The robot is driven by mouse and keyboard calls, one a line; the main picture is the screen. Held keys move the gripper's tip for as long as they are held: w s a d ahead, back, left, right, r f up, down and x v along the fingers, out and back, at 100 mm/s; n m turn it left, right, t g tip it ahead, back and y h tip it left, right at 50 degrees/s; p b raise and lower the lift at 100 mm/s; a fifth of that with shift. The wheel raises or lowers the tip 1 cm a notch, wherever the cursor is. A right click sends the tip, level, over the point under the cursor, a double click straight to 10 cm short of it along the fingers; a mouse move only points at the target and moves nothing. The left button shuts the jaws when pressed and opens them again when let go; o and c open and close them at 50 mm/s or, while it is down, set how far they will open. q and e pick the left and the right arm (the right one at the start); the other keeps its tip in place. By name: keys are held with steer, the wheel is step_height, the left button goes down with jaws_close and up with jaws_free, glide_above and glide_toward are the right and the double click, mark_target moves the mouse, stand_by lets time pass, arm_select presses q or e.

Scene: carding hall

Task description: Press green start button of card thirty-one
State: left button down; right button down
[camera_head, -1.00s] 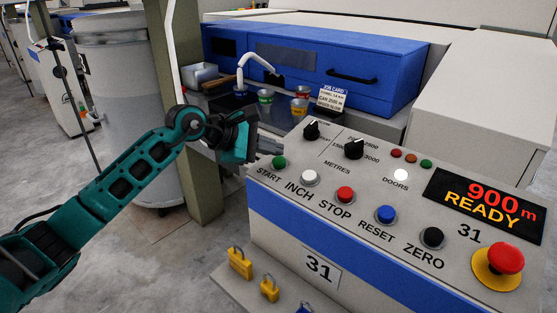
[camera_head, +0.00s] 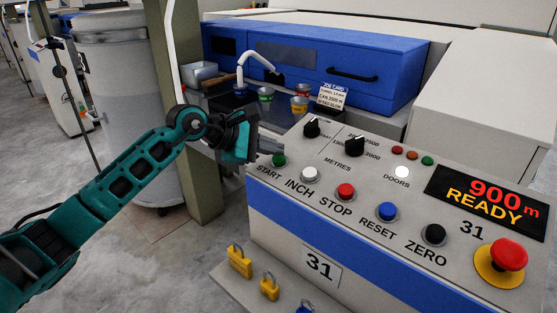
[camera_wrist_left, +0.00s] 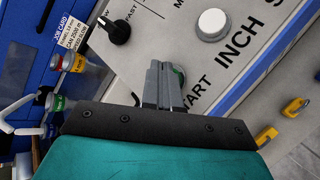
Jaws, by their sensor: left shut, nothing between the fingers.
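The green START button (camera_head: 279,160) sits at the left end of the button row on the panel of card 31. My left gripper (camera_head: 272,146) is shut and empty, its fingertips just above and beside the button in the head view. In the left wrist view the shut fingers (camera_wrist_left: 164,88) cover most of the green button (camera_wrist_left: 179,74), and only a green edge shows beside them. I cannot tell whether the tips touch it. The display (camera_head: 490,203) reads 900 m READY. My right gripper is not in view.
The white INCH button (camera_head: 310,174) is nearest, then red STOP (camera_head: 346,192), blue RESET (camera_head: 386,211) and black ZERO (camera_head: 434,234). A red emergency stop (camera_head: 509,255) is at the right. Black knobs (camera_head: 312,128) stand behind START. Yellow padlocks (camera_head: 239,261) lie below.

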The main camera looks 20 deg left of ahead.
arm_select(q)
steer(key=shift+w+f+b, duration=0.1)
steer(key=shift+f+b, duration=0.35)
steer(key=shift+f, duration=0.05)
stand_by(0.8)
steer(key=shift+s+r+p, duration=0.2)
steer(key=shift+r+p, duration=0.3)
steer(key=shift+r, duration=0.35)
steer(key=r+p, duration=0.1)
steer(key=r, duration=0.1)
steer(key=s+r+p, duration=0.1)
steer(key=r, duration=0.2)
steer(key=shift+s+a+p, duration=0.1)
steer(key=shift+a+p, duration=0.1)
steer(key=shift+p, duration=0.1)
steer(key=shift+f, duration=0.1)
stand_by(0.6)
